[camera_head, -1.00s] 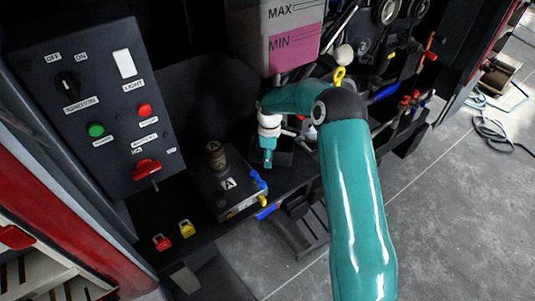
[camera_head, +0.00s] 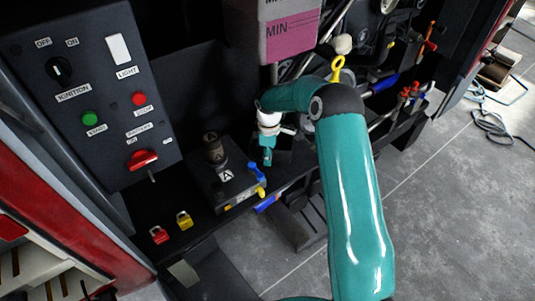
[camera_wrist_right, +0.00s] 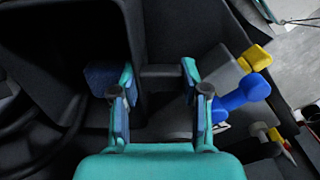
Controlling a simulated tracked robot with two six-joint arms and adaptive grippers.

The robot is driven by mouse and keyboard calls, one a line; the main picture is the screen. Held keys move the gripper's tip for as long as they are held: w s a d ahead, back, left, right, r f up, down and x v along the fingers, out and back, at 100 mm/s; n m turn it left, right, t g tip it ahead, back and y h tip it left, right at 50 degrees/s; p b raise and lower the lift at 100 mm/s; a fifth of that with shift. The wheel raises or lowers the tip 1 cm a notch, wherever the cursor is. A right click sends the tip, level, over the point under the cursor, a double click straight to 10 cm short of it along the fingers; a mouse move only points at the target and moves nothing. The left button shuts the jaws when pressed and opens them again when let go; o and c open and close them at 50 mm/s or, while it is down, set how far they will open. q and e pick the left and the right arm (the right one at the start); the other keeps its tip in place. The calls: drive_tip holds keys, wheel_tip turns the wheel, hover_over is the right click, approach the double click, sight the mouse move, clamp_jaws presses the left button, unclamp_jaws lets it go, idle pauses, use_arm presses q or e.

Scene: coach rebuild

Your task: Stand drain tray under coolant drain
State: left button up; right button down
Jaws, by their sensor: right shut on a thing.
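My right gripper (camera_head: 267,160) points down in the engine bay, to the right of a dark box marked A. In the right wrist view its two fingers (camera_wrist_right: 158,105) stand apart, shut on a dark grey piece (camera_wrist_right: 168,78) that looks like part of the drain tray. The tray's outline blends into the black surroundings, so I cannot tell its full shape or whether it touches the surface below. The coolant tank (camera_head: 289,40), pale with pink liquid and a MIN mark, is above and behind the gripper. I cannot make out its drain clearly. My left gripper is out of view.
The box marked A (camera_head: 228,182) has blue and yellow handles beside it. A switch panel (camera_head: 95,95) stands at left. Red (camera_head: 159,235) and yellow (camera_head: 184,220) padlocks lie on the ledge. Rods and hoses crowd the right side.

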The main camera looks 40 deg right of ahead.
drive_tip(key=shift+f, duration=0.25)
drive_tip(key=c, duration=0.5)
unclamp_jaws()
